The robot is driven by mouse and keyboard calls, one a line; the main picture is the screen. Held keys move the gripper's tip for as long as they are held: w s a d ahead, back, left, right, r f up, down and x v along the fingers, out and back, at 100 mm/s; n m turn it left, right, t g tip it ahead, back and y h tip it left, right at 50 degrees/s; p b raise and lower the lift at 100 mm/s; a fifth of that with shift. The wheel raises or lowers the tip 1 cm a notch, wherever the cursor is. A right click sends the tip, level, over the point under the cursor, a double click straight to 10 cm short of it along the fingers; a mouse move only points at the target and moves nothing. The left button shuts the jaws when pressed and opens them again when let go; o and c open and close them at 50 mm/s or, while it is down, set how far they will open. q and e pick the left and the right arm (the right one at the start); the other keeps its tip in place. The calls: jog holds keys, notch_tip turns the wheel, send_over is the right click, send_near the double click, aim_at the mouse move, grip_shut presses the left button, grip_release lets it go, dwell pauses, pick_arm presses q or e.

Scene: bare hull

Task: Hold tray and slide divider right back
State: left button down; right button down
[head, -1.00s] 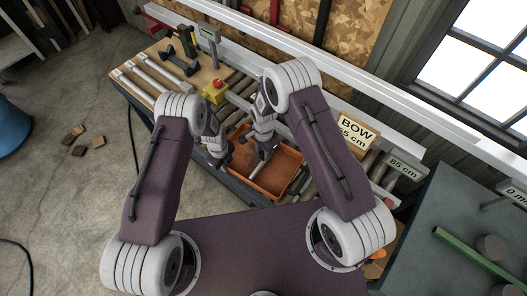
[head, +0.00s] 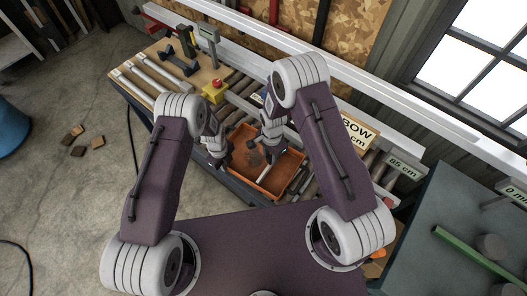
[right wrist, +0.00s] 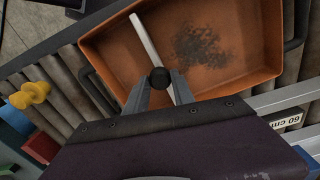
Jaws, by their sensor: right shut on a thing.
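The orange tray (head: 294,180) rests on the roller conveyor; in the right wrist view its floor (right wrist: 240,65) shows a dark smudge. A pale thin divider (head: 267,173) stands across the tray, and it also shows in the right wrist view (right wrist: 145,36). My right gripper (head: 271,156) is over the tray, shut on the divider at a dark round knob (right wrist: 160,78) between its fingers. My left gripper (head: 222,163) is at the tray's left end; its fingertips are too small and dark to tell open from shut.
A yellow box with a red button (head: 215,92) stands behind the tray. A BOW sign (head: 358,133) and an 85 cm sign (head: 405,166) are at the right. Bare rollers (head: 322,190) lie right of the tray. Small blocks (head: 76,141) lie on the floor.

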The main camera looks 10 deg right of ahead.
pick_arm(q)
jog(key=shift+a, duration=0.1)
pick_arm(e)
jog(key=s+d, duration=0.5)
jog(key=d, duration=0.1)
jog(key=shift+s, duration=0.25)
jog(key=c, duration=1.1)
grip_release()
jog(key=shift+o, duration=0.2)
notch_tip(320, 180, up, 12)
